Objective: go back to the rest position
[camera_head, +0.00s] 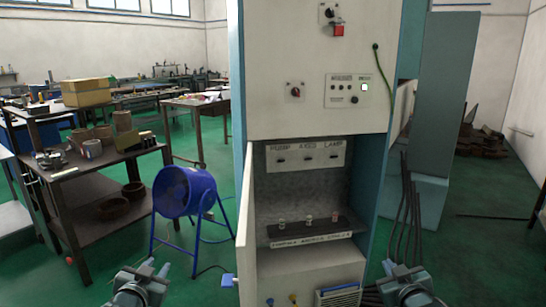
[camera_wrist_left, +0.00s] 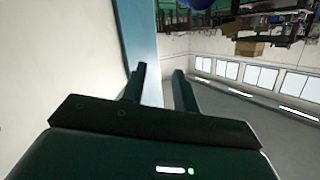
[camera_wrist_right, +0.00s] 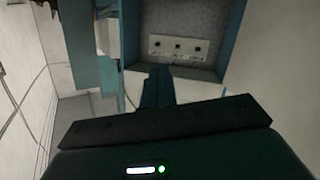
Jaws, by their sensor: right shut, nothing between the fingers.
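My left gripper (camera_head: 146,268) shows low in the head view, left of the cabinet. In the left wrist view its two dark fingers (camera_wrist_left: 160,75) stand apart with nothing between them. My right gripper (camera_head: 398,268) shows low at the right, in front of the cabinet's right side and the dark cables. In the right wrist view its fingers (camera_wrist_right: 159,72) are together and hold nothing. Both grippers appear clear of the cabinet.
The tall machine cabinet (camera_head: 315,100) has an open recess (camera_head: 300,185) with labelled sockets and small parts on a shelf. Its door (camera_head: 247,230) stands open at the left. A blue fan (camera_head: 185,190) and a workbench (camera_head: 100,165) stand left. Dark cables (camera_head: 408,215) hang right.

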